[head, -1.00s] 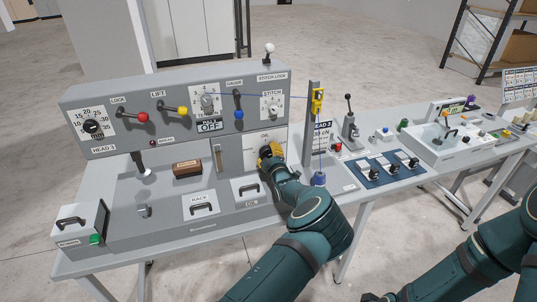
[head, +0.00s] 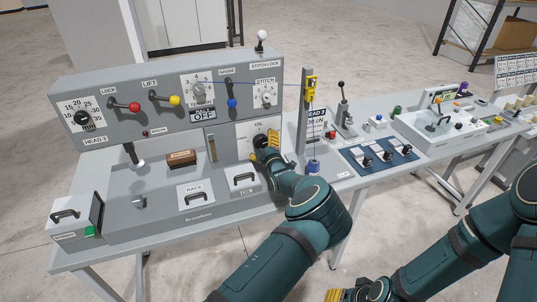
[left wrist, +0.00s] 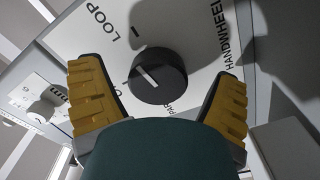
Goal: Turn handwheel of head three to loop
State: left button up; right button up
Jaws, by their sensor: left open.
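The handwheel of head three is a round black knob (left wrist: 158,75) on a white plate marked LOOP and HANDWHEEL in the left wrist view. Its white pointer line slants toward the upper left, out of line with the tick beside LOOP. In the head view the knob (head: 259,140) shows just above my left gripper (head: 266,155). My left gripper (left wrist: 158,97) is open, its yellow fingers on either side of the knob with gaps between. The lower lettering is partly hidden by my wrist. My right gripper (head: 347,295) is only partly in view at the bottom edge.
The grey console (head: 130,165) carries a red LOCK lever (head: 134,107), a yellow LIFT lever (head: 174,100) and dials above. A post with a yellow thread guide (head: 311,88) stands close right of my left gripper.

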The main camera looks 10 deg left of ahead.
pick_arm(q)
jog(key=v, duration=1.1)
jog(key=shift+d, duration=0.1)
